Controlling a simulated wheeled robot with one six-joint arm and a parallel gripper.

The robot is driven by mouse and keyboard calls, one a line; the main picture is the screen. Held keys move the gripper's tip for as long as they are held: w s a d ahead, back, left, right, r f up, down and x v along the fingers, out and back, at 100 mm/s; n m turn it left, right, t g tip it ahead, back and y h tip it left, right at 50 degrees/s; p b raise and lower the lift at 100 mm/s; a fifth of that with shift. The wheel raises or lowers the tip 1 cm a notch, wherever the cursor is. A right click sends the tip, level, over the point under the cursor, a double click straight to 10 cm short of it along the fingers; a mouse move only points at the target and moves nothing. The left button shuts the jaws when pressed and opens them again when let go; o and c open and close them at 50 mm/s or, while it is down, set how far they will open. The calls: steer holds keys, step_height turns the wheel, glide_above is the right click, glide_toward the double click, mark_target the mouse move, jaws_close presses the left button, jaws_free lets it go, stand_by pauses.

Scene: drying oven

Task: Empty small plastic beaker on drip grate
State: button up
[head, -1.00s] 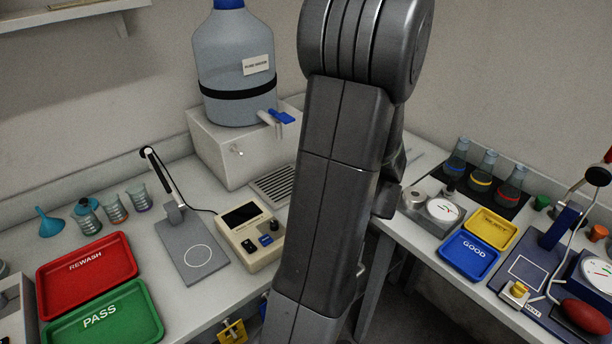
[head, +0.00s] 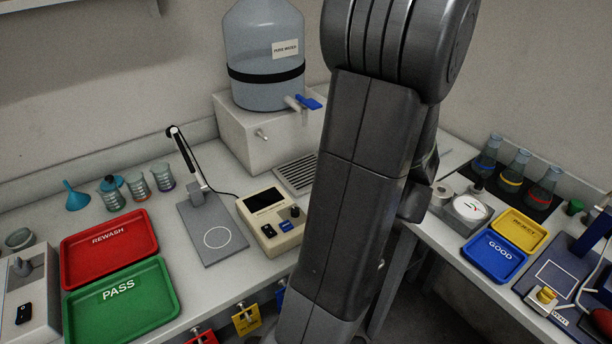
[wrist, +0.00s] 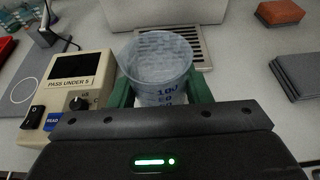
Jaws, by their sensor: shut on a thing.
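A small clear plastic beaker (wrist: 158,72) with blue markings stands open end up between the green finger pads of my gripper (wrist: 162,90) in the wrist view. My gripper is shut on it. The drip grate (wrist: 196,36) lies just beyond the beaker, which covers part of it. I cannot tell whether the beaker touches the grate or holds any liquid. In the head view the drip grate (head: 294,178) shows left of my arm, in front of the white stand; my arm hides the gripper and beaker there.
A water carboy (head: 265,60) with a blue-handled tap (head: 308,103) sits on the white stand (head: 250,140). A meter box (head: 270,220) stands left of the grate. Red (head: 108,250) and green (head: 120,305) trays lie further left. Dark slabs (wrist: 297,78) lie right in the wrist view.

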steer(key=w+a+b, duration=0.1)
steer(key=a, duration=0.1)
steer(key=a+b, duration=0.1)
steer(key=a, duration=0.2)
steer(key=w+a+f+b, duration=0.1)
steer(key=a, duration=0.2)
steer(key=shift+w+a+f, duration=0.1)
steer(key=shift+w+a, duration=0.1)
steer(key=shift+w, duration=0.15)
steer(key=a+b, duration=0.2)
steer(key=a, duration=0.2)
steer(key=a+b, duration=0.1)
steer(key=a, duration=0.4)
steer(key=shift+s+a+f+b, duration=0.15)
steer(key=shift+a+b, duration=0.15)
steer(key=shift+b, duration=0.1)
steer(key=shift+s+a+b, duration=0.2)
steer(key=shift+a+b, duration=0.1)
steer(key=shift+a, duration=0.55)
